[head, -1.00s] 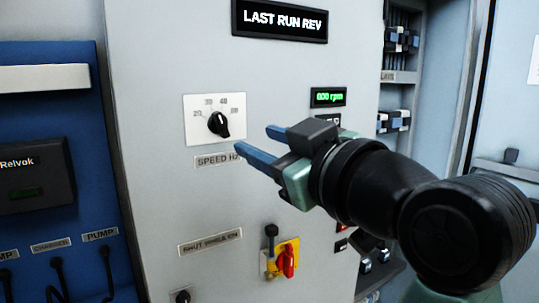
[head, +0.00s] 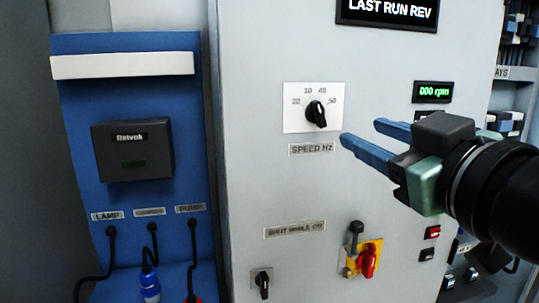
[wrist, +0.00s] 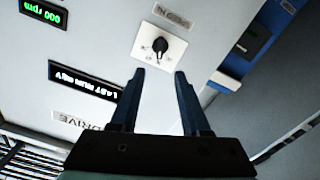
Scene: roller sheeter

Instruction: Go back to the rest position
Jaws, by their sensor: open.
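My gripper (head: 362,140) is open, with two blue fingers apart and nothing between them. In the head view it is in front of the grey cabinet panel, to the right of and slightly below the black speed knob (head: 316,113). The knob sits on a white plate with numbers, above a "SPEED HZ" label. The wrist view shows the gripper (wrist: 160,75) from behind, with the knob (wrist: 160,45) beyond the fingertips and apart from them. My arm hides part of the panel's right side.
A red and yellow switch (head: 368,261) and a small black knob (head: 263,284) are low on the panel. An rpm display (head: 433,92) and a "LAST RUN REV" sign (head: 387,9) are above. A blue charger board (head: 75,150) with hanging cables stands left.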

